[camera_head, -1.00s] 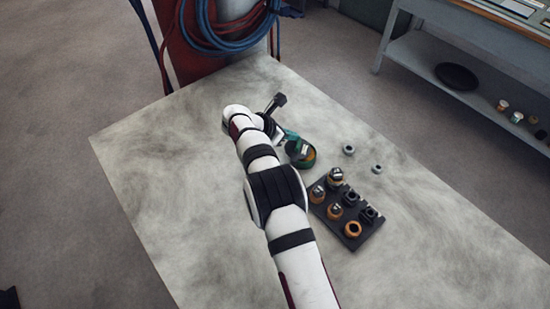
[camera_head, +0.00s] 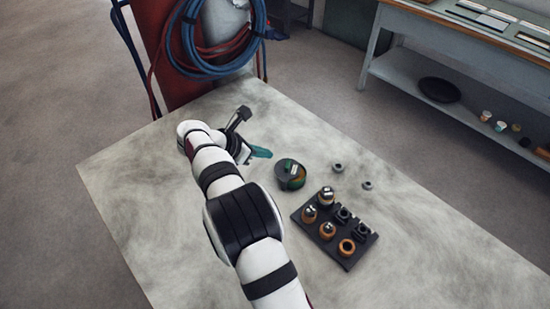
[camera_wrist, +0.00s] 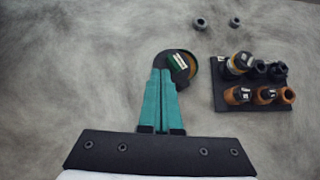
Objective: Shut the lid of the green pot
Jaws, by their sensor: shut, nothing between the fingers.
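The green pot (camera_head: 290,176) stands on the pale table, right of my gripper (camera_head: 268,153) in the head view. It has a dark round lid with a small white label, and an orange-yellow part shows at its right side. In the wrist view the pot (camera_wrist: 188,61) is partly hidden behind my fingertips, and a yellowish rim shows at its right edge. I cannot tell whether the lid lies fully flat. My gripper's teal fingers (camera_wrist: 162,72) are shut and empty. In the head view a gap shows between their tips and the pot.
A black rack (camera_head: 363,240) with several orange and dark pieces stands right of the pot. Two small grey rings (camera_head: 338,168) (camera_head: 367,185) lie beyond it. A red column with blue hoses (camera_head: 180,50) rises behind the table. The table's left part is clear.

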